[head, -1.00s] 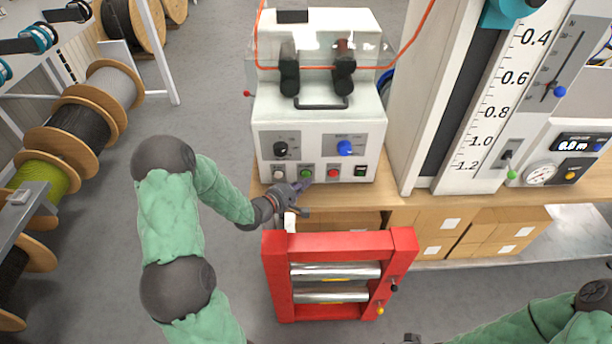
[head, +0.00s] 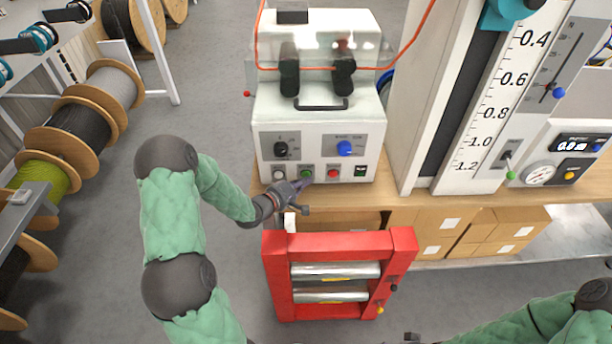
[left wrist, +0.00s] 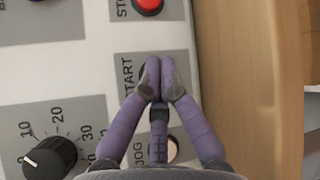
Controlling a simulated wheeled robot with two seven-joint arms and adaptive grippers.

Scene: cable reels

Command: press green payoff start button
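The white control box (head: 320,115) stands on the wooden bench. Its green start button (head: 306,173) is on the lower front panel, between a white button (head: 279,174) and a red button (head: 333,174). My left gripper (head: 303,187) is at the panel just below the green button. In the left wrist view its fingertips (left wrist: 159,82) are together over the plate (left wrist: 152,66) marked START and hide the button there. Nothing shows between them. Whether they touch the button cannot be told.
A red frame with metal rollers (head: 335,243) stands below the bench front, close to my left forearm. A tall white scale unit (head: 480,100) is on the right. Cable reels (head: 85,120) line the left. In the wrist view a red stop button (left wrist: 148,5) and black knob (left wrist: 50,158) are nearby.

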